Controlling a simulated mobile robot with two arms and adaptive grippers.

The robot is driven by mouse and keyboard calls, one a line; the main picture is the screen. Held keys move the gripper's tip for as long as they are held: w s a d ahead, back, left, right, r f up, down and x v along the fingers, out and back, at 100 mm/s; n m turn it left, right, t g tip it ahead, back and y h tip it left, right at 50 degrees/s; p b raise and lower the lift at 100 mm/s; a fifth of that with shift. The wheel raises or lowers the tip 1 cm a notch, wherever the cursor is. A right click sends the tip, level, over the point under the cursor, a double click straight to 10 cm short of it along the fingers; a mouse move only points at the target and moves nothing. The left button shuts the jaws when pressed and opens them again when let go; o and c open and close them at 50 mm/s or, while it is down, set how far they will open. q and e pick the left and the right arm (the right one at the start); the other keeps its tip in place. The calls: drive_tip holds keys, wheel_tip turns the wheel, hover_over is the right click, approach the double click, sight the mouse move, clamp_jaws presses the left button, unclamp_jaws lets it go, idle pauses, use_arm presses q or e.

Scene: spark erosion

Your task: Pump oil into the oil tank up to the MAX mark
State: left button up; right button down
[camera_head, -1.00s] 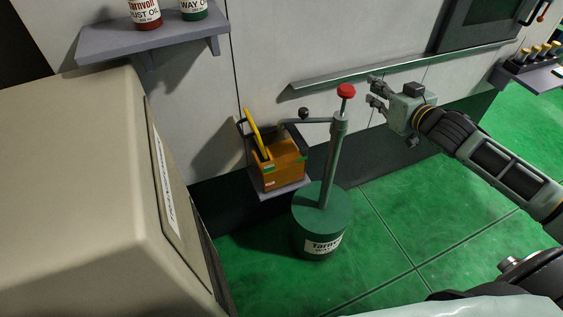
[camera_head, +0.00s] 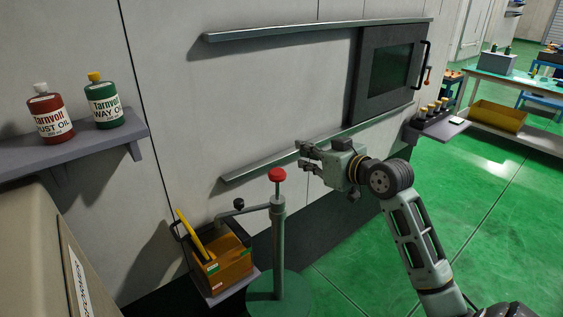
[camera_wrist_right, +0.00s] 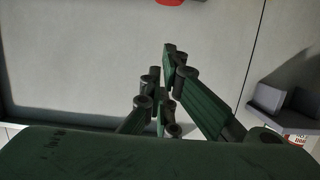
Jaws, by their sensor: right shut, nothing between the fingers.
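The pump is a green drum (camera_head: 262,290) with an upright post (camera_head: 278,235) and a red knob (camera_head: 277,174) on top. Its side arm reaches left, over the oil tank, an amber box (camera_head: 232,262) with green marks. A yellow piece (camera_head: 190,236) stands tilted at the tank. The oil level and MAX mark cannot be made out. My right gripper (camera_head: 303,155) is shut and empty, up and right of the knob and apart from it. In the right wrist view, its fingers (camera_wrist_right: 158,78) show below a red edge (camera_wrist_right: 170,2), likely the knob. My left gripper is out of view.
A shelf (camera_head: 55,150) at left holds a red bottle (camera_head: 50,115) and a green bottle (camera_head: 104,104). A beige cabinet (camera_head: 35,250) fills the lower left. Rails (camera_head: 310,33) and a dark window (camera_head: 390,65) are on the wall. The green floor at right is open.

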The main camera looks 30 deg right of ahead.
drive_tip(key=p, duration=0.3)
hover_over(282, 173)
drive_tip(key=shift+s+f, duration=0.2)
drive_tip(key=shift+f, duration=0.3)
drive_tip(key=shift+s+f, duration=0.2)
drive_tip(key=shift+f, duration=0.3)
drive_tip(key=f, duration=0.1)
drive_tip(key=f+p, duration=0.1)
drive_tip(key=f, duration=0.1)
drive_tip(key=shift+w+f, duration=0.2)
drive_tip(key=shift+w, duration=0.2)
drive_tip(key=shift+s+f, duration=0.1)
drive_tip(key=shift+f, duration=0.45)
drive_tip(key=shift+f, duration=0.15)
